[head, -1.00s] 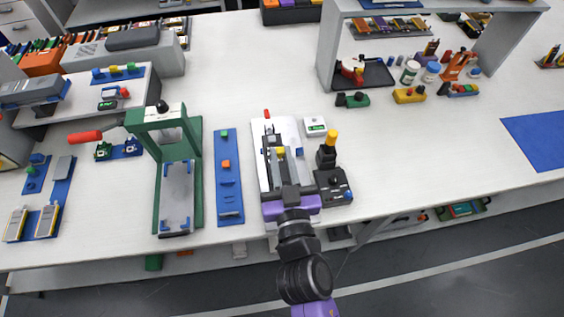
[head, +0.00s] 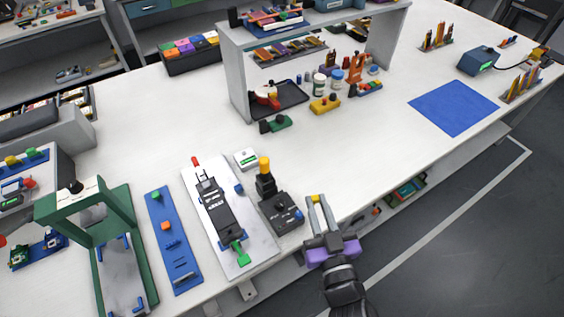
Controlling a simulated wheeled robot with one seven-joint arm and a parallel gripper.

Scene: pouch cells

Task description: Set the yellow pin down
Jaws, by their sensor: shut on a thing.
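My gripper (head: 318,202) is above the table's front edge, to the right of the black device. It is shut on the small yellow pin (head: 316,198), which shows between the fingertips. Most of the pin is hidden by the fingers. I cannot tell how high above the table it is held.
The white plate (head: 262,248) with a black fixture and green handle (head: 240,254) lies to the left. The black device (head: 283,214) with a yellow-orange knob (head: 264,163) stands beside it. A blue mat (head: 453,108) lies bare at right. The tabletop (head: 365,155) between is clear.

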